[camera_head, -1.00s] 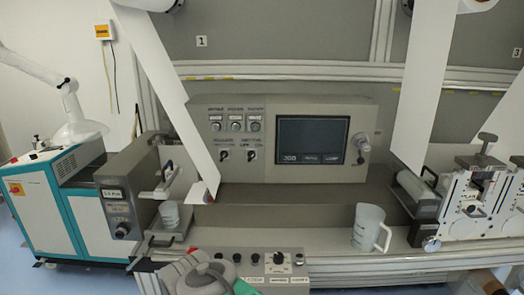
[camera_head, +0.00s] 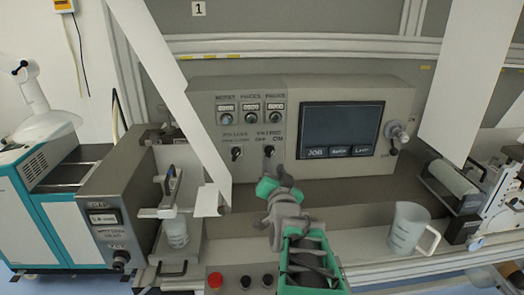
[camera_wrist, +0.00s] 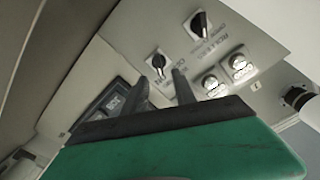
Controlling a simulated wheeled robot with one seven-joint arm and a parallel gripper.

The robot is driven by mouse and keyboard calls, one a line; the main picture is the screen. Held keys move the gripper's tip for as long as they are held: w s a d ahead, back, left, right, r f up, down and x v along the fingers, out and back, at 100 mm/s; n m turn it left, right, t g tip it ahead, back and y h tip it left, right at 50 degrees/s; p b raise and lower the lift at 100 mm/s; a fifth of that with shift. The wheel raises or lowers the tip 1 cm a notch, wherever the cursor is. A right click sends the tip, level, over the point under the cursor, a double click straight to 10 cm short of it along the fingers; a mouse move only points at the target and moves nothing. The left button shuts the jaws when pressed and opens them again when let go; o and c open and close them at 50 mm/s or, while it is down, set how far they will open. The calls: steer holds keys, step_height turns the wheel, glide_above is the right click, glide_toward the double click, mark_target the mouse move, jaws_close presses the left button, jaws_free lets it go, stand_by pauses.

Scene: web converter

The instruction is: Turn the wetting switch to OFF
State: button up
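The wetting switch (camera_head: 269,151) is the right one of two black rotary knobs low on the grey control panel. Its label is blurred, so I cannot read its setting. It also shows in the wrist view (camera_wrist: 158,62). My gripper (camera_head: 279,178) is in front of the panel, just below and slightly right of this switch. In the wrist view, its two dark fingers (camera_wrist: 164,78) are apart, with nothing between them. The switch lies just beyond the tips, nearer the left finger. I see no contact.
A dark touchscreen (camera_head: 340,130) is on the right. White web (camera_head: 165,85) hangs at the left.

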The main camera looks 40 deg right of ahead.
mark_target(271, 154)
steer(key=p+x, duration=0.1)
steer(key=x, duration=0.6)
steer(key=shift+d, duration=0.25)
steer(key=shift+c, duration=0.4)
steer(key=shift+a, duration=0.1)
jaws_close()
